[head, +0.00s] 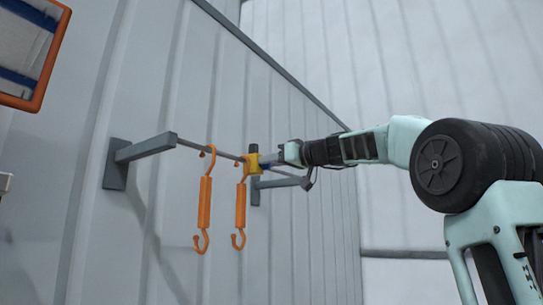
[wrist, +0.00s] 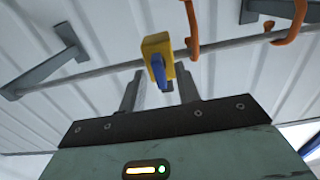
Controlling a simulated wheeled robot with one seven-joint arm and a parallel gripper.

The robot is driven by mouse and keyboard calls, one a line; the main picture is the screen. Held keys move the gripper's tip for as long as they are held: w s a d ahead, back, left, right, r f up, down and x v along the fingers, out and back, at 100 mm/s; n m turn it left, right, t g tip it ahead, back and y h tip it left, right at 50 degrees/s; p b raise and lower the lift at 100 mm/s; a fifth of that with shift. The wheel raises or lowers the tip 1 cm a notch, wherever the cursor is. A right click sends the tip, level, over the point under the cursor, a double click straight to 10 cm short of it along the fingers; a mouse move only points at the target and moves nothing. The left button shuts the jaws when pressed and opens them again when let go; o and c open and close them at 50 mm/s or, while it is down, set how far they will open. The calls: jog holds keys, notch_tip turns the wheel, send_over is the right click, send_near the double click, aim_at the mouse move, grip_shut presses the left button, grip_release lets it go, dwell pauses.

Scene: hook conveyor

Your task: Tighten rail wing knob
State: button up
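A yellow clamp block (wrist: 156,44) sits around the thin grey rail (wrist: 98,71). A blue wing knob (wrist: 158,74) sticks out from the block towards my gripper. In the head view the yellow block (head: 251,163) is near the right end of the rail, and the blue knob (head: 264,166) is partly hidden by my gripper. My gripper (wrist: 160,72) is open. Its two fingers stand either side of the knob in the wrist view, with gaps on both sides. How deep the knob lies between them cannot be told.
Two orange hooks, one left (head: 205,200) and one nearer (head: 240,205) the block, hang on the rail. The rail spans a left bracket (head: 140,150) and a right bracket (head: 277,183) on the ribbed grey wall. An orange-edged frame (head: 40,60) is at upper left.

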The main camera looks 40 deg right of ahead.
jog(key=shift+w, duration=0.2)
grip_shut()
